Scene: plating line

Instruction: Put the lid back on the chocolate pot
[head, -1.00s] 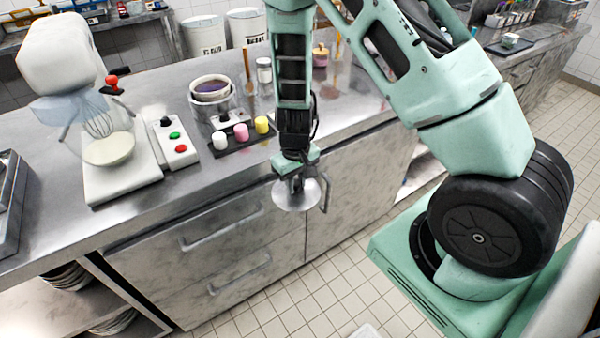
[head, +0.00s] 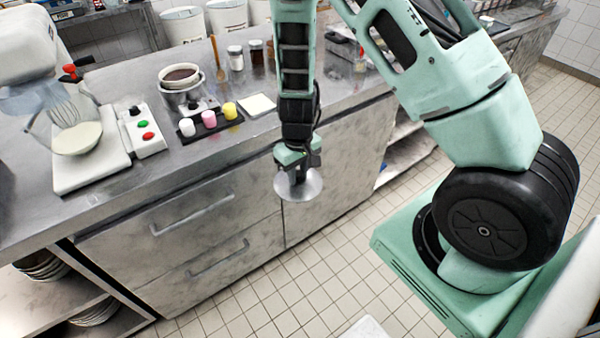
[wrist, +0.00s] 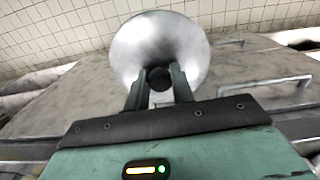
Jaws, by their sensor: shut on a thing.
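My gripper (head: 298,174) is shut on the knob of a round silver lid (head: 307,188) and holds it in the air in front of the counter's drawer fronts. In the wrist view the lid (wrist: 160,45) fills the space ahead of the fingers (wrist: 159,84), with its dark knob between them. The chocolate pot (head: 181,76) stands open on the counter, up and to the left of my gripper. Dark brown chocolate shows inside its pale rim. A steel base with a dark knob is under the pot.
A black tray (head: 211,127) with white, pink and yellow pieces sits in front of the pot. A white square tile (head: 257,105) lies right of it. A control box (head: 141,132), mixer (head: 75,130), wooden spoon (head: 217,60) and jars (head: 236,58) stand nearby.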

